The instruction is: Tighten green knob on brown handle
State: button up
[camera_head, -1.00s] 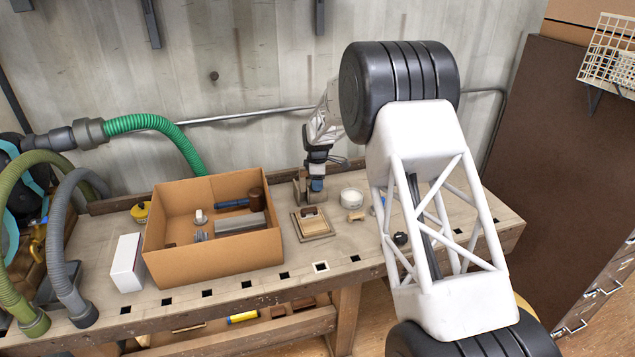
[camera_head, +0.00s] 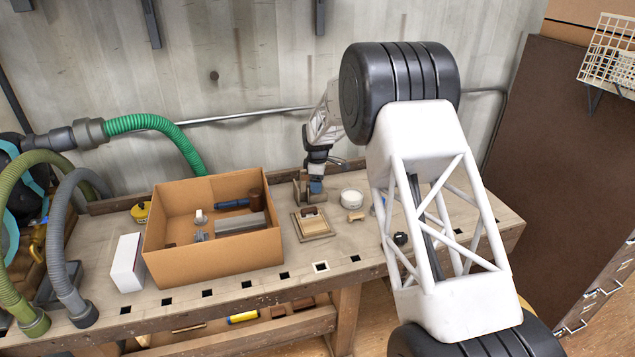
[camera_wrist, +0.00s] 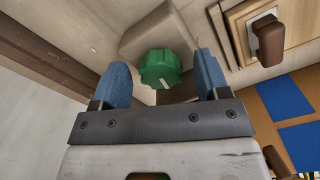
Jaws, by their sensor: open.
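The green knob (camera_wrist: 160,69) shows in the wrist view, ribbed at its edge with a pale mark on its face. It sits against a pale beige block (camera_wrist: 152,32). My gripper (camera_wrist: 162,66) is open, with one blue finger on each side of the knob and a gap visible on both sides. A brown handle (camera_wrist: 271,42) stands on a framed wooden piece to the right in the wrist view. In the head view my gripper (camera_head: 316,187) is low over the back of the bench, and the knob is hidden there.
A cardboard box (camera_head: 215,255) with tools stands left of my gripper on the workbench (camera_head: 345,270). A small wooden piece (camera_head: 313,224) lies in front of my gripper. A white round container (camera_head: 351,198) stands to its right. A wall is close behind.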

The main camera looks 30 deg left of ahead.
jog(key=shift+r, duration=0.15)
jog(key=shift+r, duration=3.75)
jog(key=n, duration=0.6)
jog(key=shift+a, duration=0.2)
jog(key=shift+f, duration=0.15)
jog(key=shift+f, duration=3.8)
jog(key=shift+c, duration=0.2)
